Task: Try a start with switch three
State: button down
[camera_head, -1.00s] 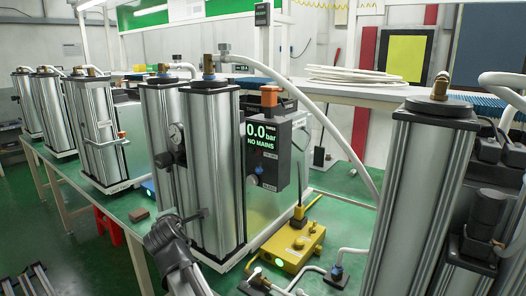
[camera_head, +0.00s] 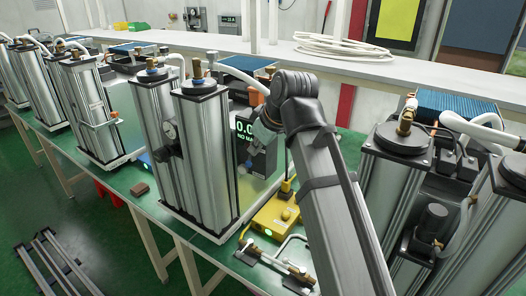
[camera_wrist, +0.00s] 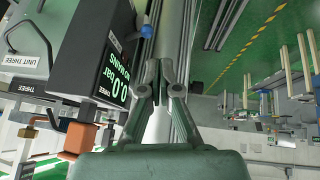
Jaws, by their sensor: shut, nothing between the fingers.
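The controller box of unit three (camera_wrist: 100,50) fills the left of the wrist view, with its display reading 0.0 bar, NO MAINS. A blue knob (camera_wrist: 146,31) sticks out beside the display. In the head view the same box (camera_head: 243,150) stands on the right side of a pair of silver columns (camera_head: 203,150), partly hidden by my arm. I cannot make out which part is switch three. My gripper (camera_wrist: 163,72) is shut and empty, close to the display face and the knob; a column is behind the fingers. In the head view my arm hides the gripper.
An orange-capped valve (camera_wrist: 80,137) sits by the box. A yellow box (camera_head: 272,217) with a lit green lamp stands on the green bench below my arm, near pipe fittings (camera_head: 280,265). Another column (camera_head: 395,180) stands to the right. Further columns (camera_head: 88,110) line the left.

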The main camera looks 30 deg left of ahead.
aim_at(250, 160)
jog(key=w+d+m+g+h+p, duration=0.1)
jog(key=d+m, duration=0.1)
jog(key=d, duration=0.4)
jog(key=shift+w+f, duration=0.2)
jog(key=shift+w, duration=0.15)
jog(key=shift+a+f, duration=0.1)
jog(key=w+a+f+p, duration=0.1)
jog(key=a+f+p, duration=0.3)
jog(key=a+f, duration=0.4)
jog(key=shift+w, duration=0.3)
jog(key=shift+m, duration=0.3)
jog(key=shift+s+a, duration=0.15)
